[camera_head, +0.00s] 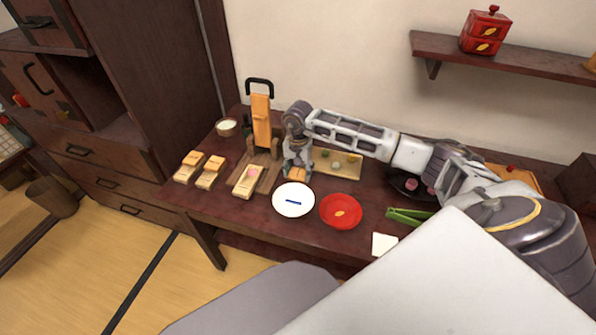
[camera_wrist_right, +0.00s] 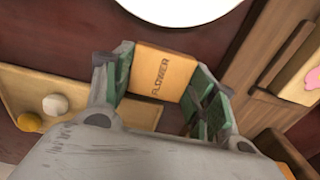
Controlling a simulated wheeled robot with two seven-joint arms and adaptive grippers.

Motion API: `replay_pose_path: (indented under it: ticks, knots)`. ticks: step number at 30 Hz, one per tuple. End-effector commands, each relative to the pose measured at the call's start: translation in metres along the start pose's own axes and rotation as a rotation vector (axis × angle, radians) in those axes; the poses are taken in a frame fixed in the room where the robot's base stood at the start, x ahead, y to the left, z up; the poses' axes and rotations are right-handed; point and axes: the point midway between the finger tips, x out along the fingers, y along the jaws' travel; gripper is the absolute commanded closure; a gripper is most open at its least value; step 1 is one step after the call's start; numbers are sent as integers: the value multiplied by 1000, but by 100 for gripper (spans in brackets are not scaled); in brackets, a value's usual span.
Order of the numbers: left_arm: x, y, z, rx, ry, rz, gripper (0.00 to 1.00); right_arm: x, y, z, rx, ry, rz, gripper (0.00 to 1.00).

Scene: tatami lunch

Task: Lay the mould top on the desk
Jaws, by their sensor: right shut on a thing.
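My right gripper (camera_head: 297,171) is shut on an orange wooden block marked "FLOWER", the mould top (camera_wrist_right: 160,73), between its green-padded fingers. In the head view the mould top (camera_head: 297,175) shows below the fingers, just behind the white plate. I cannot tell whether it touches the desk (camera_head: 245,212). A pale wooden mould base (camera_head: 243,191) with a pink piece in it lies to the left of the gripper; part of it shows at the right of the wrist view (camera_wrist_right: 300,84). My left gripper is not in view.
The white plate (camera_head: 285,209) and red plate (camera_head: 333,222) stand in front. A wooden tray (camera_head: 353,174) with small balls is close to the right. A tall orange press lever (camera_head: 261,120) stands behind left. Two other moulds (camera_head: 186,170) (camera_head: 208,177) lie further left. Green tongs (camera_head: 408,216) lie right.

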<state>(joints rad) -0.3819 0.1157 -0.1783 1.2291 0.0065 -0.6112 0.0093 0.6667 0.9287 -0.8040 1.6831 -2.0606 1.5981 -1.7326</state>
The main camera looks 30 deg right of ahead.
Motion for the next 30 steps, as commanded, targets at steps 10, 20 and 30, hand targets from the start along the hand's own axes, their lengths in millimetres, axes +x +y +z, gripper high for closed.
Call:
replay_pose_path:
  ticks: [10,20,30]
  knots:
    - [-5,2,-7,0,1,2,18,2,0,0,0,0,0,36]
    - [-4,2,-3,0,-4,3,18,2,0,0,0,0,0,22]
    - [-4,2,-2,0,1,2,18,0,0,0,0,0,0,22]
